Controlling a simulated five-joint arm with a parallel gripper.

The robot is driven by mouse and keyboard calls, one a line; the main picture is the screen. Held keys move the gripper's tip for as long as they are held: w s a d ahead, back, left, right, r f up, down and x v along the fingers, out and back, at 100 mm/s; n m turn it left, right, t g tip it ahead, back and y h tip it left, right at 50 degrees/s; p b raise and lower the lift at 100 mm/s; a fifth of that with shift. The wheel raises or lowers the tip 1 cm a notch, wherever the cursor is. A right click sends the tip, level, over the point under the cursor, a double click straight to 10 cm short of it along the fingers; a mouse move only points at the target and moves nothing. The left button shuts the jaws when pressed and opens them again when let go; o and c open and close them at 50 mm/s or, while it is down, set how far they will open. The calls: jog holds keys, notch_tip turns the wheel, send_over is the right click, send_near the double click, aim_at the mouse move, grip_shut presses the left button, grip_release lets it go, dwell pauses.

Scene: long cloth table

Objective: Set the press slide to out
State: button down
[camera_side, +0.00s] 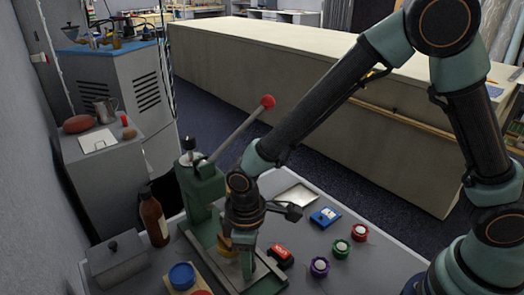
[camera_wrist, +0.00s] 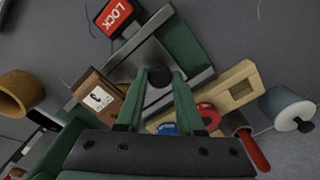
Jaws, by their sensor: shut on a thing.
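The press (camera_side: 202,190) is green, with a raised lever that ends in a red ball (camera_side: 267,101). Its base (camera_side: 268,284) extends toward the front of the bench. The press slide (camera_wrist: 148,58) shows as a grey metal plate on the green base in the wrist view. My gripper (camera_wrist: 158,86) points down over it, with its fingers shut on a small dark knob (camera_wrist: 159,76) that seems to belong to the slide. In the side view my gripper (camera_side: 232,250) is low over the base and hides most of the slide. How far out the slide is, I cannot tell.
A red LOCK block (camera_side: 280,256) stands close beside the base. Purple (camera_side: 319,267), green (camera_side: 341,249) and red (camera_side: 360,232) pieces and a blue box (camera_side: 325,216) lie to the right. A brown bottle (camera_side: 154,220) and grey box (camera_side: 116,262) stand left.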

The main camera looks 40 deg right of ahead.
jog(key=shift+s, duration=1.7)
jog(key=c, duration=0.5)
grip_release()
jog(key=shift+r, duration=0.15)
jog(key=shift+r, duration=0.25)
notch_tip(320, 180, up, 11)
jog(key=shift+r, duration=0.2)
